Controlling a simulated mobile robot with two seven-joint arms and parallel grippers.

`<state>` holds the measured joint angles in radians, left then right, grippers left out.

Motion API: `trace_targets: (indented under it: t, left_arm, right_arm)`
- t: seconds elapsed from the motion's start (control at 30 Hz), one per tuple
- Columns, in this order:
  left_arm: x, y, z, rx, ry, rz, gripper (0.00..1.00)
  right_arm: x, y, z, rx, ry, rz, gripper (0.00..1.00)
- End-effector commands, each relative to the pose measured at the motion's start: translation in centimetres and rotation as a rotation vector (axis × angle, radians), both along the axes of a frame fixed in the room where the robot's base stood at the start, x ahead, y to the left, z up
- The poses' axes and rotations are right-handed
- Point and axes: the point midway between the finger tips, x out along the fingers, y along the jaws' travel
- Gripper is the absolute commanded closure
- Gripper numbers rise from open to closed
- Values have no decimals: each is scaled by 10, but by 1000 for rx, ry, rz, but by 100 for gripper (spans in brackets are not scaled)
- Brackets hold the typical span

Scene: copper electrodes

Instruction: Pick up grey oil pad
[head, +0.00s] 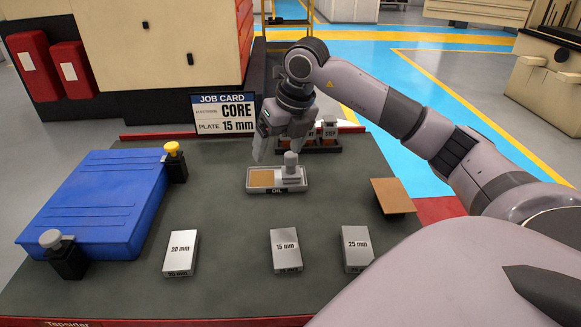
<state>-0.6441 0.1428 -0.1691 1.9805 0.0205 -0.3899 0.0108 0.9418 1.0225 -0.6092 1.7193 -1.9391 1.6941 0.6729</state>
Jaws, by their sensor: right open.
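The grey oil pad (291,171) has a knob-like handle on top and stands upright at the right end of a shallow tray (262,190) labelled OIL. A brown-orange surface fills the tray's left part. My right gripper (277,155) points down over the tray with its fingers spread. One finger is left of the pad's handle and the other is close by or behind the handle; I cannot tell if they touch. My left gripper is not in view.
A blue slab (98,205) lies at left between clamps with yellow (172,148) and grey (50,238) knobs. Blocks marked 20 mm (181,252), 15 mm (286,249) and 25 mm (356,248) stand in front. A brown plate (392,195) is at right. A job card (224,112) stands behind.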

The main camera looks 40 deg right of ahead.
Motion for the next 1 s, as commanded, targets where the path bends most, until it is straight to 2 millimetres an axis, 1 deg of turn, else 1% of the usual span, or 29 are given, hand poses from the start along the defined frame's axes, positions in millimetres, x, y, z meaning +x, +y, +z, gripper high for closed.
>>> trace_targets:
  t: [0.03,0.07,0.13,0.27,0.37,0.53,0.7,0.8,1.0]
  left_arm:
    - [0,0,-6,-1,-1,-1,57]
    - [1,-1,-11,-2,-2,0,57]
    - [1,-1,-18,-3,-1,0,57]
    - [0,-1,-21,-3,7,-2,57]
    - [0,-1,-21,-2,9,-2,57]
    - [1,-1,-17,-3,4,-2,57]
    - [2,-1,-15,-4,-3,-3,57]
    - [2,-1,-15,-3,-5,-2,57]
    - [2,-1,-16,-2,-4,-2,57]
  right_arm:
    - [-4,-19,1,-54,20,-50,16]
    - [-6,-29,-2,-80,33,-76,16]
    - [-10,-37,-7,-106,50,-103,16]
    - [-10,-40,-12,-116,56,-111,16]
    - [-8,-41,-21,-116,58,-111,16]
    - [0,-42,-39,-114,58,-109,16]
    - [10,-44,-64,-113,59,-109,16]
    - [12,-45,-73,-114,56,-108,16]
    - [13,-45,-76,-113,55,-108,16]
